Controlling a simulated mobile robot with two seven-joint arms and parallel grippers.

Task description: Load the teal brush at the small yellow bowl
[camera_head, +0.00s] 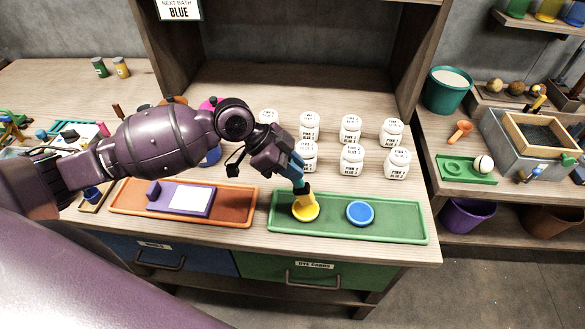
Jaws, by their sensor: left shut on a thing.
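My left gripper (279,165) is shut on the teal brush (299,182), which points down over the green tray. The brush's dark lower end is at the small yellow bowl (306,212). The brush end overlaps the bowl's far side, and I cannot tell if it touches the inside. The bowl stands at the left end of the green tray (393,233). A blue bowl (359,213) stands to its right in the same tray. My right gripper is not in view.
An orange tray (236,213) with a purple block and white sheet lies left of the green tray. Several labelled white jars (351,161) stand behind it. My left arm hides part of the table's left side. A sign (179,8) reads "BLUE".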

